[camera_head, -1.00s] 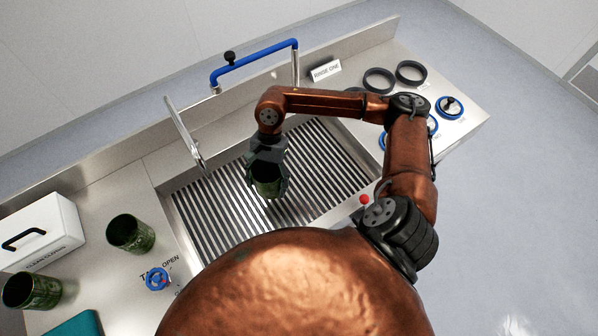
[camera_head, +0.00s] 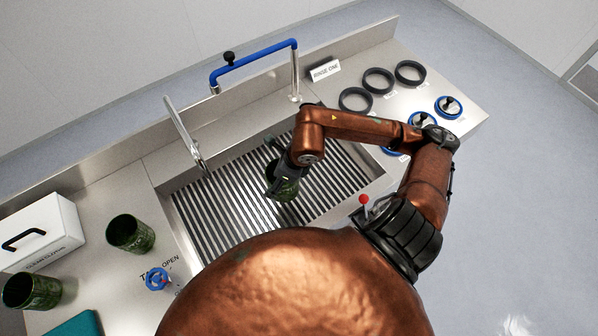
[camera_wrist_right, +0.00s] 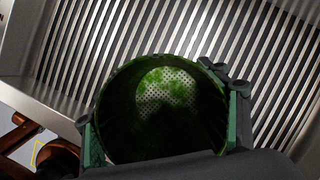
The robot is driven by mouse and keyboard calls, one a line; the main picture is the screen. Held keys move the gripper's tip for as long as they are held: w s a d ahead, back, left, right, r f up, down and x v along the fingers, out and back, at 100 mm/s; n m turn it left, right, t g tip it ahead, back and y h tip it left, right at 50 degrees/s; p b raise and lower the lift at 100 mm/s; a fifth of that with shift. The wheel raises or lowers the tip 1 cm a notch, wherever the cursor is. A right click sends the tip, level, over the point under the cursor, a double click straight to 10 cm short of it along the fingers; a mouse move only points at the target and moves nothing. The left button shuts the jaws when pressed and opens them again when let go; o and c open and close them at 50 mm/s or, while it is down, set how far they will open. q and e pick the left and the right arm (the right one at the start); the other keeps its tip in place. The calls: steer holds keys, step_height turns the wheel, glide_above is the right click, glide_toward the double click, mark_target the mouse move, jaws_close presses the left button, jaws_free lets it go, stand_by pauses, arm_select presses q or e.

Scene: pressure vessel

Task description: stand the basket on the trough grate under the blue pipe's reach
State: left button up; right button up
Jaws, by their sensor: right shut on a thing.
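A dark green basket (camera_head: 284,188) is in my right gripper (camera_head: 279,177), over the middle of the trough grate (camera_head: 230,205). In the right wrist view the basket (camera_wrist_right: 165,105) opens toward the camera, with a perforated bottom and green growth inside. The fingers of my right gripper (camera_wrist_right: 165,125) are shut on its sides. I cannot tell whether the basket touches the grate (camera_wrist_right: 120,40). The blue pipe (camera_head: 254,60) stands behind the trough, its arm over the back ledge. My left gripper is not in view.
Two more green baskets (camera_head: 131,234) (camera_head: 32,291) stand on the left counter beside a white box (camera_head: 40,232) and a blue valve knob (camera_head: 158,279). A metal spout (camera_head: 185,135) rises at the trough's back left. Black rings (camera_head: 378,80) and blue-rimmed knobs (camera_head: 448,107) occupy the right counter.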

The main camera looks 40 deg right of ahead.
steer(key=shift+d+r+m, duration=0.15)
steer(key=shift+d+m, duration=0.1)
steer(key=shift+m, duration=0.35)
steer(key=w+d+f, duration=0.2)
steer(key=d+f, duration=0.1)
steer(key=d, duration=0.1)
steer(key=w+d+f+p, duration=0.1)
steer(key=w+d+f, duration=0.1)
steer(key=d+f, duration=0.1)
steer(key=w+d+f, duration=0.2)
steer(key=d+f, duration=0.1)
steer(key=d, duration=0.1)
steer(key=shift+w+d+p, duration=0.25)
steer(key=shift+d+p, duration=0.05)
steer(key=shift+p, duration=0.05)
steer(key=shift+w+d+f+h, duration=0.1)
steer(key=shift+d+f+h, duration=0.2)
steer(key=shift+f, duration=0.15)
steer(key=shift+f+p, duration=0.35)
steer(key=shift+f, duration=1.2)
steer(key=o, duration=1.5)
steer(key=b+v, duration=0.1)
steer(key=v, duration=1.1)
steer(key=shift+d, duration=0.1)
